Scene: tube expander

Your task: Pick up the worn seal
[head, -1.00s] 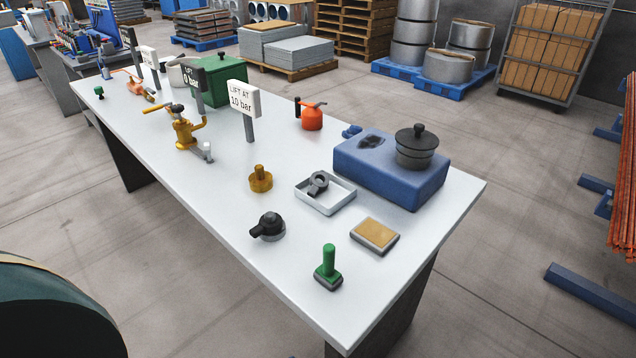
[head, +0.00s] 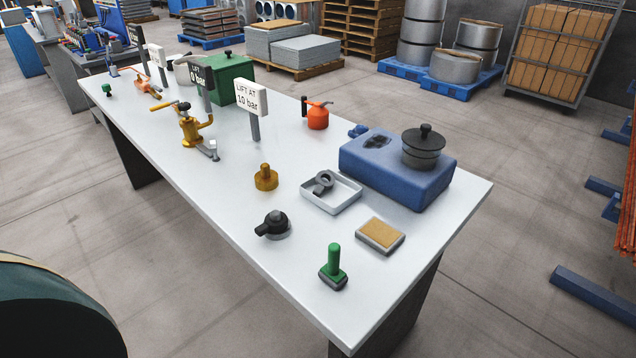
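A small white tray (head: 341,203) stands on the right half of the table. In it lies a dark grey ring-shaped part (head: 323,182), partly resting on the tray's far left side. It may be the worn seal, but I cannot tell for sure. A black part with a short side arm (head: 272,223) sits on the table in front of the tray. Neither of my grippers is in view.
On the white table (head: 225,205) are a blue unit (head: 385,180) with a black lidded pot (head: 423,150), a brass knob (head: 265,178), a tan pad (head: 380,234), a green-handled stamp (head: 334,262), an orange oil can (head: 317,118) and a sign (head: 252,98).

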